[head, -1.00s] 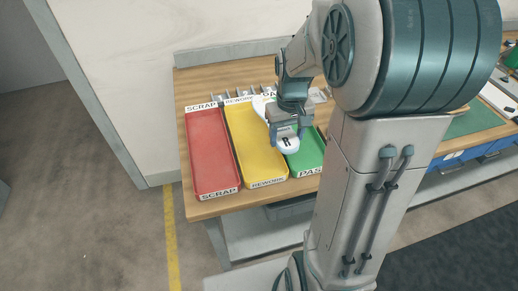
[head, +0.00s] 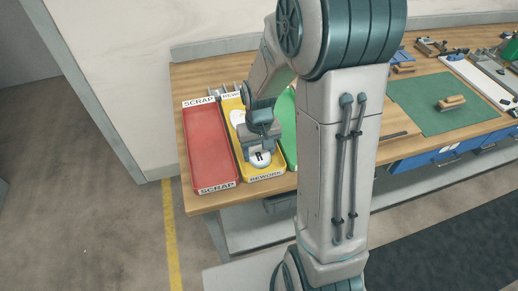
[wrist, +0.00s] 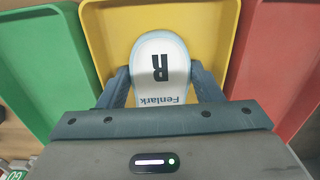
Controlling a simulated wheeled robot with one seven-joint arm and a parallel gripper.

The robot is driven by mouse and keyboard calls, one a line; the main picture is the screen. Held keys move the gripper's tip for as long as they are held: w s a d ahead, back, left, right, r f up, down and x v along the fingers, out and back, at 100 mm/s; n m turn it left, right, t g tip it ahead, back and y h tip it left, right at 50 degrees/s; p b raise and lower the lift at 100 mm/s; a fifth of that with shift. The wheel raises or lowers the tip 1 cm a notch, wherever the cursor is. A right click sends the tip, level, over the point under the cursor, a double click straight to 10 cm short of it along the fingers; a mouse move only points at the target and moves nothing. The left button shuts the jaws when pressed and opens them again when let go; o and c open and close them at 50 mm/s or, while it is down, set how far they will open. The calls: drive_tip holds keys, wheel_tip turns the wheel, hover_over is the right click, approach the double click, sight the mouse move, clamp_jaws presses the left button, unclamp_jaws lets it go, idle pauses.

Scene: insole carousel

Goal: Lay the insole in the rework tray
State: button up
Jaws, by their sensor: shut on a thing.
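My gripper (wrist: 160,92) is shut on the white insole (wrist: 160,60), which is marked "R" and "Fenlark". In the wrist view the insole's rounded end points away from the jaws, over the yellow rework tray (wrist: 107,38). In the head view the rework tray (head: 275,172) stands between the red and green trays. My gripper (head: 260,150) is over it, and the insole (head: 260,160) shows at both sides of the jaws, lengthwise along the tray. Whether the insole touches the tray floor I cannot tell.
The red scrap tray (head: 210,150) is on the left and empty. The green tray (head: 288,125) is on the right, mostly hidden by my arm. A green mat (head: 425,110) with a brush-like wooden item (head: 452,103) lies further right.

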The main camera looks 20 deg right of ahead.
drive_tip(key=shift+f, duration=0.1)
drive_tip(key=o, duration=0.7)
wheel_tip(320, 180, up, 11)
drive_tip(key=s+r+t, duration=0.1)
drive_tip(key=s+r, duration=0.1)
drive_tip(key=s, duration=0.5)
drive_tip(key=s+r+t, duration=0.2)
drive_tip(key=s+r, duration=0.1)
drive_tip(key=s, duration=0.4)
